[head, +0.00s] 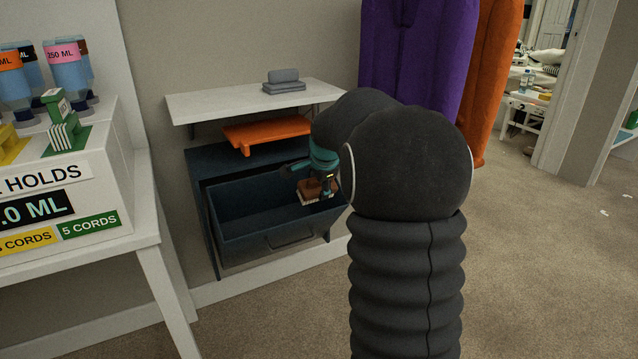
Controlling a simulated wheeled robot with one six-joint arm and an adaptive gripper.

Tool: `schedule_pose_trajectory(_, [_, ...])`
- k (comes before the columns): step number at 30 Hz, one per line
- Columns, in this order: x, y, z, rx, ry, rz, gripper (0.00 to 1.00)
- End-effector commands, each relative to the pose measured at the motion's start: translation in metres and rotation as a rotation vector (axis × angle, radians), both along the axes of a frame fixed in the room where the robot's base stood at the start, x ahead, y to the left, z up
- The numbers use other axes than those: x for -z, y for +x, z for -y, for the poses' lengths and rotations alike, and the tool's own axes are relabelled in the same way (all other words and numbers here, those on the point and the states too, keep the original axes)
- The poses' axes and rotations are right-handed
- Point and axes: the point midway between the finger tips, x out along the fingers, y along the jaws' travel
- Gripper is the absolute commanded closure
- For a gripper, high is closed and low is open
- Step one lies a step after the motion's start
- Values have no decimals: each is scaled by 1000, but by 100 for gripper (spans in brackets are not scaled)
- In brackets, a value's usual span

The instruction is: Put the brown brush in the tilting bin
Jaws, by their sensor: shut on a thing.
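The tilting bin (255,248) is a dark blue-grey box tilted open out of its cabinet against the wall, with a handle on its front. My gripper (322,187) is at the right end of the bin's opening, partly hidden behind my dark arm. It is shut on the brown brush (311,190), which has a brown back and pale bristles facing down. The brush is at or just above the bin's mouth near the right side; I cannot tell if it touches the bin.
A white shelf (225,101) with grey folded items (284,82) hangs above the cabinet. An orange tray-like object (265,132) is on the cabinet top. A white table (150,235) with labelled bottles stands at left. Purple (415,60) and orange (490,80) garments hang at right.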

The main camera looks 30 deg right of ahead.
Motion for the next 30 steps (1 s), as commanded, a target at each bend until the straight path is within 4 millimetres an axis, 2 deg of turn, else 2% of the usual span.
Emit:
schedule_pose_trajectory(5, [0, 0, 0, 0, 0, 0, 80])
schedule_pose_trajectory(6, [0, 0, 0, 0, 0, 0, 39])
schedule_pose_trajectory(9, [0, 0, 0, 0, 0, 0, 14])
schedule_pose_trajectory(22, [-5, -3, -1, 0, 0, 1, 14])
schedule_pose_trajectory(26, [-21, -11, -3, 0, -1, 3, 14])
schedule_pose_trajectory(30, [-44, -25, -7, 0, -1, 4, 14])
